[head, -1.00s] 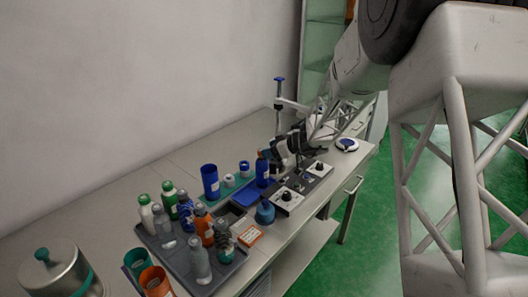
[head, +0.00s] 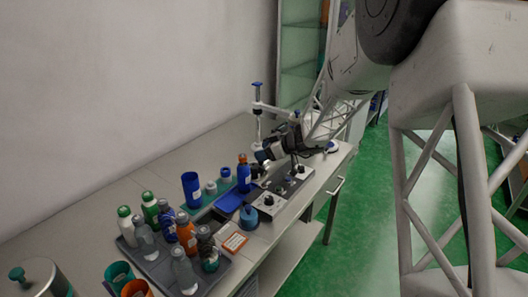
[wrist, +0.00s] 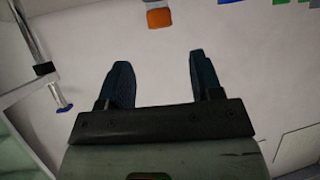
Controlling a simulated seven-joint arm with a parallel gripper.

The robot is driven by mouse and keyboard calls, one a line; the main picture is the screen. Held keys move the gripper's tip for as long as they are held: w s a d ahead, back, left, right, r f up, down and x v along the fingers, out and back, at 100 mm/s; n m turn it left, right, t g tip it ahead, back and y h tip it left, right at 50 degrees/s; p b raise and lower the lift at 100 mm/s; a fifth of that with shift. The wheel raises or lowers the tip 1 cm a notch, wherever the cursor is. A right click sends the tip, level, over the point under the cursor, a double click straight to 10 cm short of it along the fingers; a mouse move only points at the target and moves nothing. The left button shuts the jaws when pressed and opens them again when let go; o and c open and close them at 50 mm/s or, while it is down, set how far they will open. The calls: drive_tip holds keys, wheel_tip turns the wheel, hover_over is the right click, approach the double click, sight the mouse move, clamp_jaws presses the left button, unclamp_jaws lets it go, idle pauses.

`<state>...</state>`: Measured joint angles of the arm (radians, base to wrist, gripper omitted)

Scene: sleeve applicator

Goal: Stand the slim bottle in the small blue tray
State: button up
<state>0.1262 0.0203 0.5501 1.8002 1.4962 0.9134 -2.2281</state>
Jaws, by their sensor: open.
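The slim bottle (head: 243,176) is dark blue with an orange-brown top. It stands upright by the far right end of the small blue tray (head: 228,202); whether its base is inside the rim or just behind it I cannot tell. My gripper (head: 260,157) is just right of the bottle's upper part, and looks apart from it. In the wrist view my gripper (wrist: 157,75) is open, with nothing between its two dark fingers. An orange object with a grey part shows beyond them at the top edge; I cannot tell what it is.
A blue cup (head: 191,190) and small jars (head: 226,175) stand left of the bottle. A grey tray (head: 155,262) of several bottles is in front. A stand (head: 257,110) rises behind.

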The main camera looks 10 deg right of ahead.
drive_tip(key=s+a+r+m+g+h, duration=0.15)
drive_tip(key=s+r, duration=0.35)
drive_tip(key=s, duration=0.7)
drive_tip(key=s+a+r+m+g+h, duration=0.1)
drive_tip(key=s+r+m+g+h, duration=0.3)
drive_tip(key=s, duration=0.7)
drive_tip(key=s+d+r+m+h, duration=0.1)
drive_tip(key=s+d+m+h, duration=0.1)
drive_tip(key=s, duration=1)
drive_tip(key=s+d+r+m+t+h, duration=0.1)
drive_tip(key=s+d+m+h, duration=0.2)
drive_tip(key=s, duration=1)
drive_tip(key=shift+s+d+r+m, duration=0.25)
drive_tip(key=shift+d+r+m, duration=0.25)
drive_tip(key=shift+d, duration=0.55)
drive_tip(key=shift+f+t, duration=0.1)
drive_tip(key=shift+t, duration=0.15)
